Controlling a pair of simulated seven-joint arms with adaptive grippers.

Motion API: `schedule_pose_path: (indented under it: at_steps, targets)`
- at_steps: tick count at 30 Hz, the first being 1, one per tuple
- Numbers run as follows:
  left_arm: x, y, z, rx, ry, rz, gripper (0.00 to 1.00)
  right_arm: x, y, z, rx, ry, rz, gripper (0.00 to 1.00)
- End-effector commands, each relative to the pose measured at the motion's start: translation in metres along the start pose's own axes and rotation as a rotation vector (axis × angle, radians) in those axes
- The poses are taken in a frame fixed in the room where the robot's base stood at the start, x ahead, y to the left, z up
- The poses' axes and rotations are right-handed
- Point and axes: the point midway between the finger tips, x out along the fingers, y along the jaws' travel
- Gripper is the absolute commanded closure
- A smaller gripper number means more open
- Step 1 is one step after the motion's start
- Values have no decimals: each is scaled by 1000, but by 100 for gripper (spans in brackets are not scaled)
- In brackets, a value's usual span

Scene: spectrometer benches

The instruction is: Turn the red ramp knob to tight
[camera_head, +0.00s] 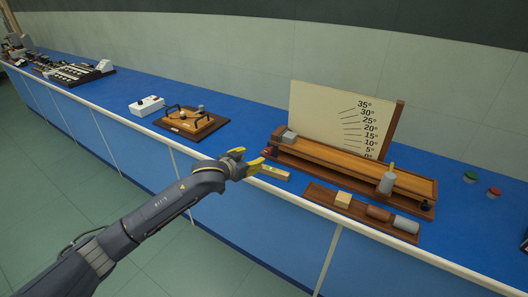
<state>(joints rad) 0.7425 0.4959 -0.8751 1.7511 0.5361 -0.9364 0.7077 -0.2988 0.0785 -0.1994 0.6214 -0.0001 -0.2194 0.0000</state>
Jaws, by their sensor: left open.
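The wooden ramp (350,174) lies on the blue bench in front of an upright angle board (338,117) marked in degrees. A small dark red knob (269,151) shows at the ramp's left end. My left gripper (252,158) has yellow-tipped fingers, which are open and empty. In the picture it is just left of the knob and apart from it. The knob's setting is too small to read. My right gripper is not in view.
A yellow level-like bar (271,173) lies by the left fingers. A wooden tray (325,197) with several blocks is in front of the ramp. Clear blue bench lies left of the ramp.

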Motion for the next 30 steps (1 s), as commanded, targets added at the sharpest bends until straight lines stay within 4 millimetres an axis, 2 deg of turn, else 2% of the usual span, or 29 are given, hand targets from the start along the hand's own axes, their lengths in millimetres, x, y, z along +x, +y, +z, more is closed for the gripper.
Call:
schedule_pose_path:
  at_steps: [5,15,24,30]
  targets:
    - [29,0,0,0,-1,0,48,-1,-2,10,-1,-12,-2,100]
    - [80,0,0,1,-1,-1,48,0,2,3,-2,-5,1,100]
    - [118,0,0,0,0,-1,48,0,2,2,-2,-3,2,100]
    - [136,0,0,0,-1,0,48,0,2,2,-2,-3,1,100]
